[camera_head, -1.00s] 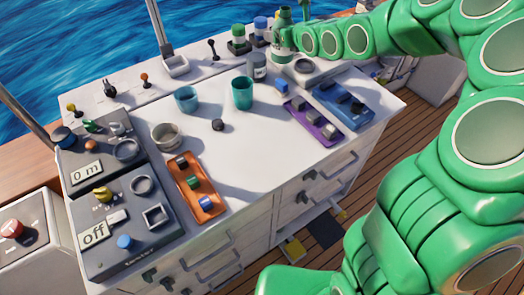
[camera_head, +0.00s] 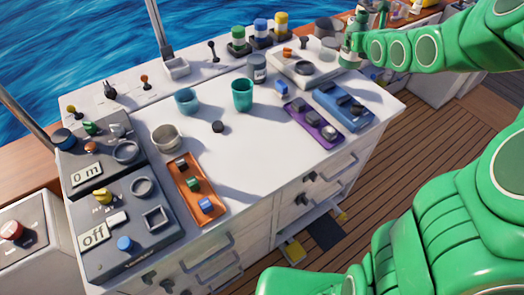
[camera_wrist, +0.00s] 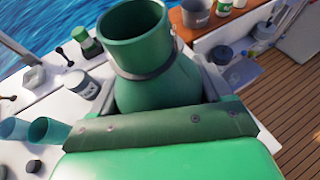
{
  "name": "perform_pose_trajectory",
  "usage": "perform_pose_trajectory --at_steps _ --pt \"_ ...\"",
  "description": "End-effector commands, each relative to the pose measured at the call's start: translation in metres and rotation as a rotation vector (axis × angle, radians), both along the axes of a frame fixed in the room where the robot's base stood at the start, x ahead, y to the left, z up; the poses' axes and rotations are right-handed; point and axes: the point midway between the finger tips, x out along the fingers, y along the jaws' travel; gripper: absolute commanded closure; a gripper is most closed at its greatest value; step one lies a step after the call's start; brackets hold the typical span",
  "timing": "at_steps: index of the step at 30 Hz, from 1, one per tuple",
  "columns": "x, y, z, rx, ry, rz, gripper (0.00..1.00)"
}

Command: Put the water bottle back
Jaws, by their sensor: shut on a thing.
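The green water bottle (camera_wrist: 138,85) is upright in the wrist view, its wide mouth toward the camera and a dark ring around its neck. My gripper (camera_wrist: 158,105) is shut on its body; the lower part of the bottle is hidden. In the head view the bottle (camera_head: 361,18) and my gripper (camera_head: 354,48) are at the far right corner of the white counter, near the wooden ledge. My arm comes in from the right. I cannot tell whether the bottle's base touches anything.
A teal cup (camera_head: 242,94), a blue cup (camera_head: 187,101) and a grey jar (camera_head: 258,68) stand on the counter (camera_head: 245,150). Canisters with green (camera_head: 238,33), blue and yellow lids line the back. A blue tray (camera_head: 343,105) lies at the right edge. The counter's front middle is clear.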

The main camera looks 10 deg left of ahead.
Motion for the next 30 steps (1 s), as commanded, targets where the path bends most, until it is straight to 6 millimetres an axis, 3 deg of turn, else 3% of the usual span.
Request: perform_pose_trajectory --at_steps 4,14,30 --pt "-0.003 -0.013 0.003 0.002 0.000 -0.011 0.65" --pt "-0.007 0.002 0.007 0.006 -0.002 0.054 0.65" --pt "-0.026 0.069 0.013 -0.007 -0.030 0.296 0.65"
